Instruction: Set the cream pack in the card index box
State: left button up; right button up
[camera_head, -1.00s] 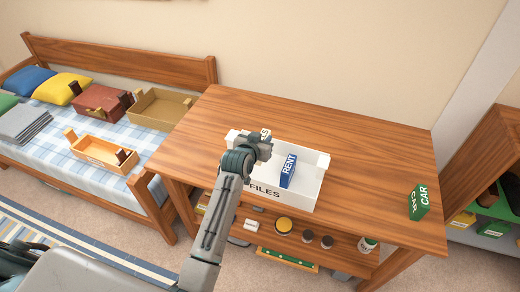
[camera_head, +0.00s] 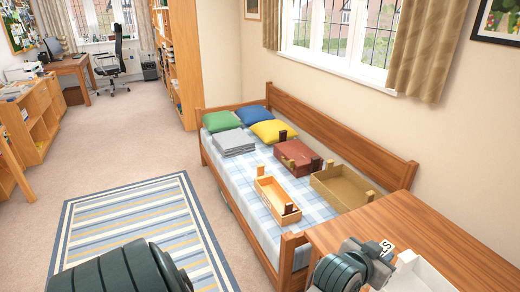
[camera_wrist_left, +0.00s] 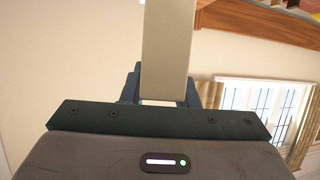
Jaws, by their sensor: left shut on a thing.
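My left gripper (camera_head: 375,262) is at the lower right of the head view, over the table's near left corner by the white box. It is shut on the cream pack (camera_head: 387,247), of which a pale lettered bit shows. In the left wrist view the cream pack (camera_wrist_left: 166,50) stands out pale and plain between the fingers. On the bench lies a small light wooden open box (camera_head: 268,200) with dark brown pieces at one end; I cannot read a label to confirm it as the card index box. My right gripper is not in view.
The white box (camera_head: 420,275) stands on the wooden table (camera_head: 440,225), partly cut off. A tan open box (camera_head: 347,192) and a red-brown case (camera_head: 293,158) lie on the bench beside the small box. Cushions and a grey folded cloth (camera_head: 233,143) lie at its far end.

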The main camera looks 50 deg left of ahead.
aim_at(272, 197)
jog(key=u, duration=1.1)
